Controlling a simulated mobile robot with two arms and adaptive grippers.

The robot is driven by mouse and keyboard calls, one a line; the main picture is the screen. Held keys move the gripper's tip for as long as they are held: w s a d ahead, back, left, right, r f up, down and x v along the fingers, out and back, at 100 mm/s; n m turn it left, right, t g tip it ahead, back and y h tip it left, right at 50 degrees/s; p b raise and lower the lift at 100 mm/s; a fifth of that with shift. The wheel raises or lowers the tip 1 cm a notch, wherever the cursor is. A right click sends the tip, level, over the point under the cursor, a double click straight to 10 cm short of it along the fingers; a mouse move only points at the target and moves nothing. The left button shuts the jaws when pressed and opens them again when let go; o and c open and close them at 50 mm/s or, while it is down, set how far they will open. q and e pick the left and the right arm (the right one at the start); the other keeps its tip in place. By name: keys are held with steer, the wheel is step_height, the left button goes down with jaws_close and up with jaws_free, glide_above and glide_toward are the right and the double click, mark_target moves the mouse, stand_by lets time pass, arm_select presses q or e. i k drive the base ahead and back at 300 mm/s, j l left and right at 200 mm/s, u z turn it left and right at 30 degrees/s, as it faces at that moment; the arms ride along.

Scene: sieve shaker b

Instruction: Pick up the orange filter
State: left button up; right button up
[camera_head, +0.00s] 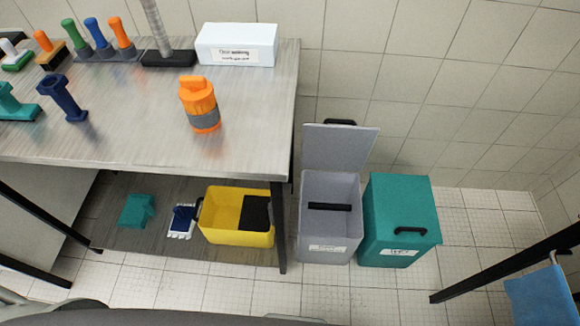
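The orange filter (199,97), an orange cylinder with a grey band and a block-shaped top, stands upright near the right end of the grey table (245,150). Nothing is touching it, and its front is fully visible. Neither my left nor my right gripper shows in the head view.
A white labelled box (236,44) and a dark stand (168,57) are behind the filter. A blue holder (64,98) stands to its left.

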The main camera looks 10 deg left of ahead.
mark_target(201, 109)
steer(key=l+u, duration=0.1)
steer(key=u, duration=0.3)
steer(key=k+l+u, duration=0.1)
steer(key=u, duration=0.7)
steer(key=k+l, duration=0.05)
